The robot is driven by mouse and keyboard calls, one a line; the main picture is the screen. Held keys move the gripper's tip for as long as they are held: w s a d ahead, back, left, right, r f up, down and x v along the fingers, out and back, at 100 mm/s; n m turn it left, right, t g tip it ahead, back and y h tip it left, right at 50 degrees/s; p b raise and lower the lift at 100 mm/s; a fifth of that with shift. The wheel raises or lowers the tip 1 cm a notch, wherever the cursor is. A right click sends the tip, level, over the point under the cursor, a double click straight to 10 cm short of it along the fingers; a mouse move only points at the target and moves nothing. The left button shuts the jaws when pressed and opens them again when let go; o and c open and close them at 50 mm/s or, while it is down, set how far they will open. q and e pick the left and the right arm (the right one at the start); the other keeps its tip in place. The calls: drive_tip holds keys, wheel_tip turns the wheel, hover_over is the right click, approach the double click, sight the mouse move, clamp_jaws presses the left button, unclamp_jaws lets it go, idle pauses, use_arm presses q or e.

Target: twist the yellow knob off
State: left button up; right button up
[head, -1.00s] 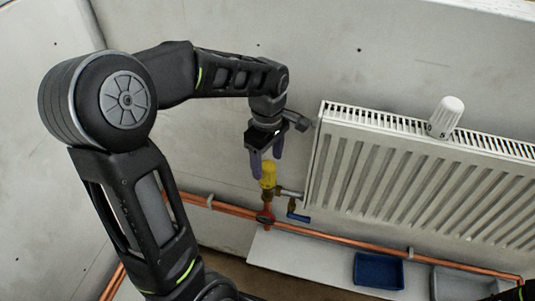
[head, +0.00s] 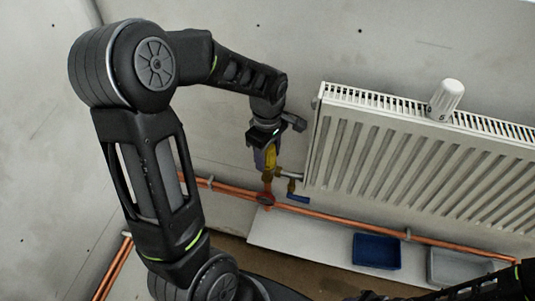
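The yellow knob (head: 270,158) sits on the brass valve at the left end of the radiator, above the copper pipes. My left gripper (head: 266,158) points down at the knob from above, with its purple fingers down beside it. One finger shows along the knob's left side; the other is mostly hidden. I cannot tell whether the fingers press on the knob or stand a little apart from it. Part of my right arm shows at the bottom right, but I do not make out its gripper.
The white radiator (head: 400,165) is close to the right of the valve, with a white thermostat head (head: 446,99) on top. A blue lever (head: 298,198) and a red handwheel (head: 265,198) are just below the knob. A blue tray (head: 377,251) and a grey tray (head: 455,267) are lower right.

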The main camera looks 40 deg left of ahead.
use_arm(q)
clamp_jaws()
drive_tip(key=shift+s+f, duration=0.15)
drive_tip(key=shift+f, duration=0.05)
idle(0.7)
drive_tip(key=shift+f+n+b, duration=0.15)
drive_tip(key=shift+n+b, duration=0.5)
drive_tip(key=shift+n, duration=0.15)
drive_tip(key=n, duration=0.3)
drive_tip(key=shift+r, duration=0.25)
drive_tip(key=shift+r+p, duration=0.3)
drive_tip(key=shift+r, duration=0.25)
